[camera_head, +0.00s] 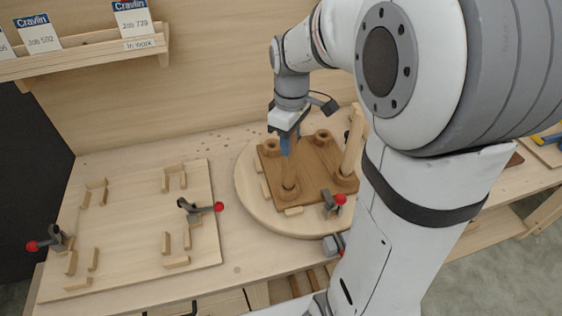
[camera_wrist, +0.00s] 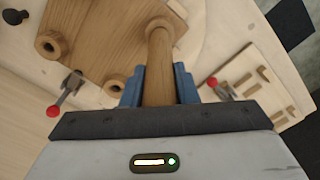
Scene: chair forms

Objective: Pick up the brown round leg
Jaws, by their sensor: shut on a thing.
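My gripper (camera_head: 289,143) is over the round wooden turntable (camera_head: 246,190), with its blue fingers pointing down. It is shut on the brown round leg (camera_head: 288,170); in the wrist view the leg (camera_wrist: 158,75) runs between the two blue fingers (camera_wrist: 158,85). The leg stands roughly upright, its lower end at a round socket of the brown board (camera_head: 310,165). I cannot tell how deep it sits in the socket. The board lies flat on the turntable.
A paler leg (camera_head: 353,142) stands at the board's right side. Red-knobbed clamps stand by the turntable (camera_head: 333,203) and on the left fixture board (camera_head: 195,208), which has several small wooden blocks. A card shelf (camera_head: 90,55) hangs at the back left.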

